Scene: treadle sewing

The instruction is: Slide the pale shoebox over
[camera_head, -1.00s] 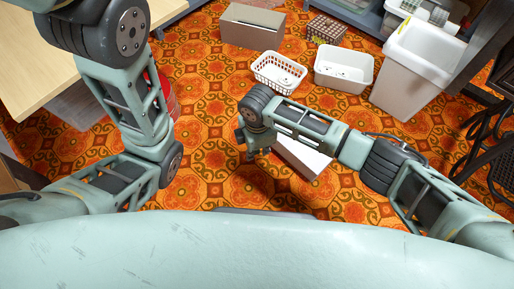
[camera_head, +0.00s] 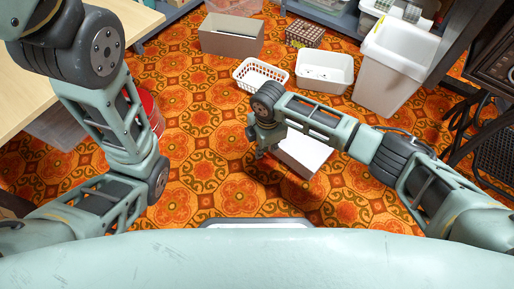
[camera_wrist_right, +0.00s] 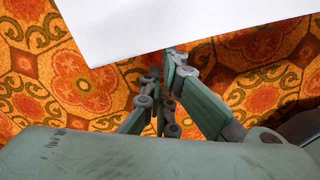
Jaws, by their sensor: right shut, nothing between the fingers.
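The pale shoebox (camera_head: 303,154) is a white-topped box on the patterned floor, below the middle of the head view. My right forearm hides part of its far side. Its white top also fills the upper part of the right wrist view (camera_wrist_right: 180,20). My right gripper (camera_head: 262,151) points down just left of the shoebox. In the right wrist view my right gripper (camera_wrist_right: 163,78) has its fingers together, empty, with the tips by the box's edge. I cannot tell whether they touch it. My left arm shows at the left, but its gripper is out of view.
A white laundry basket (camera_head: 260,75), a white tub (camera_head: 325,71), a grey-brown box (camera_head: 231,36) and a tall white bin (camera_head: 394,68) stand beyond the shoebox. A wooden table (camera_head: 30,75) is at the left, black ironwork at the right. Floor left of my right gripper is clear.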

